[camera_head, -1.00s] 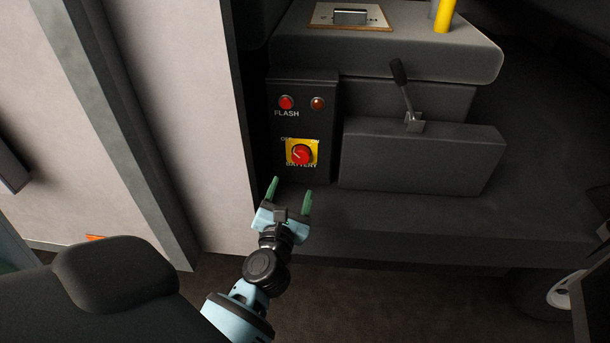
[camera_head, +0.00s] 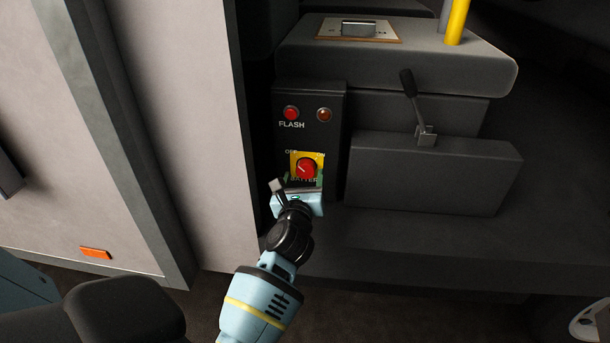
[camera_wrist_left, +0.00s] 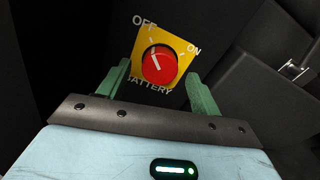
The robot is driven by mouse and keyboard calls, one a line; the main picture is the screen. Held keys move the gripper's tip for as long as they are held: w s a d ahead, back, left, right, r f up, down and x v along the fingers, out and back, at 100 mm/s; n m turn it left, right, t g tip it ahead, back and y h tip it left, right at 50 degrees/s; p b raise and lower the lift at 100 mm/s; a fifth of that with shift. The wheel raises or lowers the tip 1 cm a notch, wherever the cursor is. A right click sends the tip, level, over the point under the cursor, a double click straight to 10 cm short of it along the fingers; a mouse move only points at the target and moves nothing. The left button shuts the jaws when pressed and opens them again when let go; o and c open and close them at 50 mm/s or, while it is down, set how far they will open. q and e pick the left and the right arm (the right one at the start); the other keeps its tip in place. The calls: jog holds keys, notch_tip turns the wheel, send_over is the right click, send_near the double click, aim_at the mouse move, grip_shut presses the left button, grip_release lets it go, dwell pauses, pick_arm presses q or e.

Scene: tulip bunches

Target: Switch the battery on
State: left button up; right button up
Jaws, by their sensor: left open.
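The battery switch is a red round knob (camera_head: 306,168) on a yellow plate (camera_head: 316,158), low on a dark panel. In the left wrist view the knob (camera_wrist_left: 159,65) has a white line pointing up and left towards the OFF label; ON is at the plate's upper right. My left gripper (camera_head: 303,181) is just in front of the plate's lower part, partly covering the BATTERY label in the head view. In the wrist view its green fingers (camera_wrist_left: 159,88) are open, one either side of the knob's lower part, with nothing between them gripped. My right gripper is not in view.
Above the switch, the panel (camera_head: 308,140) carries a red FLASH button (camera_head: 291,113) and a dark red lamp (camera_head: 324,115). A dark box (camera_head: 434,175) with a lever (camera_head: 411,88) stands to the right. A pale wall (camera_head: 205,110) is close on the left.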

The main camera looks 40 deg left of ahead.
aim_at(306, 169)
pick_arm(q)
jog(key=shift+x, duration=1.15)
